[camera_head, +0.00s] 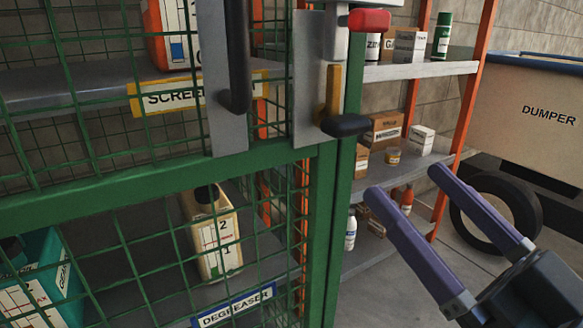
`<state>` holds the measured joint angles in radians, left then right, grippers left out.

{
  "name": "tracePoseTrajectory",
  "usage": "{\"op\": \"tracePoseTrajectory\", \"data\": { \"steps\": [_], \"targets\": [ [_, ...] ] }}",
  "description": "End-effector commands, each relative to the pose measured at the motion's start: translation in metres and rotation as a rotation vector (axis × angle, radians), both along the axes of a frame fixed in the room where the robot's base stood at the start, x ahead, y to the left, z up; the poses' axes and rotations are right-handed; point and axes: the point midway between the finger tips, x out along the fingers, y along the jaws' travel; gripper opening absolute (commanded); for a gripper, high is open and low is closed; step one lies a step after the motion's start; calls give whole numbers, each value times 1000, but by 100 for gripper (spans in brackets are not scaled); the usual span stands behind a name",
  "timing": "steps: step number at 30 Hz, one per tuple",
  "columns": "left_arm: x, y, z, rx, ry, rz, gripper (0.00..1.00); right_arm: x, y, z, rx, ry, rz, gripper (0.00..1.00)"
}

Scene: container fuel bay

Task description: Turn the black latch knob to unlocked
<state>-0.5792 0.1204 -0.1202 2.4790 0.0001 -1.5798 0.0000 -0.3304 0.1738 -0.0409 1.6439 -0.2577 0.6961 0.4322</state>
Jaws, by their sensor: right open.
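The black latch knob (346,125) sticks out at the right edge of the green mesh cage door (165,185), below a brass-coloured bar (333,88) on a grey latch plate (306,85). A red piece (368,20) sits above it on a grey block. My right gripper (404,181) is open and empty, its two purple fingers pointing up and left. It appears below and to the right of the knob, apart from it in the picture. My left gripper is not in view.
A black pull handle (236,60) stands on the door, left of the latch. Behind the mesh are jugs, including a beige one (210,235). An orange-post shelf (420,70) with boxes and bottles stands behind, and a dumper (525,115) at right.

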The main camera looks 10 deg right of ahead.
Motion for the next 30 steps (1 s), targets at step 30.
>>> {"op": "tracePoseTrajectory", "data": {
  "steps": [30],
  "targets": [
    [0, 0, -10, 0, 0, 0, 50, 84, 33, 34, 4, -18, 12, 95]
  ]
}}
